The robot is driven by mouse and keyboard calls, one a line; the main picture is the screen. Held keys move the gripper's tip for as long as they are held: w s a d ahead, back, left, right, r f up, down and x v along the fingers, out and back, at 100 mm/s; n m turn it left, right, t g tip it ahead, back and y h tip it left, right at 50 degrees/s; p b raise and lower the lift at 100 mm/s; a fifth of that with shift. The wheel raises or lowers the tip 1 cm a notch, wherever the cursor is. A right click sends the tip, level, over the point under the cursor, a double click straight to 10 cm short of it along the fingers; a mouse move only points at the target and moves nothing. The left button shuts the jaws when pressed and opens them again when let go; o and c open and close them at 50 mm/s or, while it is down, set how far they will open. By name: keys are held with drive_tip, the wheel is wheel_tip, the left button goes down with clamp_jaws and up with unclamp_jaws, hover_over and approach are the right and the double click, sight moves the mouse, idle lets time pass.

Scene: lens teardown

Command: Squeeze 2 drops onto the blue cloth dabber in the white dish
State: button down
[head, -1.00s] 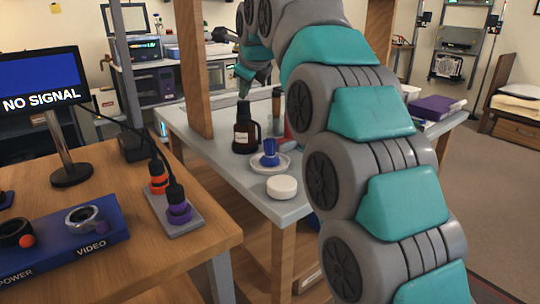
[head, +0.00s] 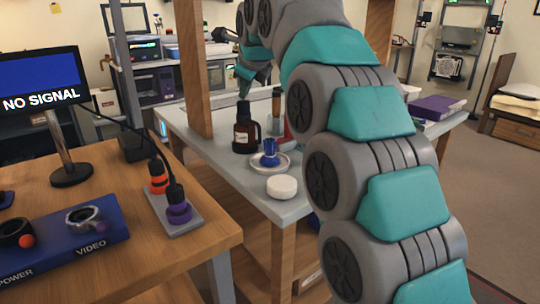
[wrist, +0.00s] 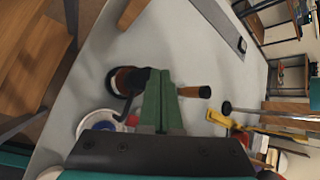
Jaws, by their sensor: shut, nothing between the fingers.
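A white dish (head: 286,164) with the blue cloth dabber (head: 270,147) in it stands on the grey table. They also show in the wrist view, the dish (wrist: 82,124) partly hidden behind my gripper mount and the dabber (wrist: 103,121) in it. A brown bottle (head: 246,132) with a black top and a pale label stands upright behind the dish; it also shows in the wrist view (wrist: 122,80). My gripper (wrist: 161,74) is shut and empty, its green fingers together above the table, close beside the bottle in the picture.
A white round puck (head: 282,187) lies in front of the dish. A wooden post (head: 194,70) rises left of the bottle.

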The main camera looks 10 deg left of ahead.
sight(245, 102)
drive_tip(key=shift+f, duration=0.5)
drive_tip(key=shift+f+b, duration=0.15)
drive_tip(key=shift+b, duration=0.2)
drive_tip(key=shift+r+p, duration=0.5)
drive_tip(key=shift+r, duration=0.15)
wheel_tip(245, 102, up, 4)
drive_tip(key=p, duration=0.3)
drive_tip(key=shift+w+r, duration=0.1)
drive_tip(key=shift+r, duration=0.95)
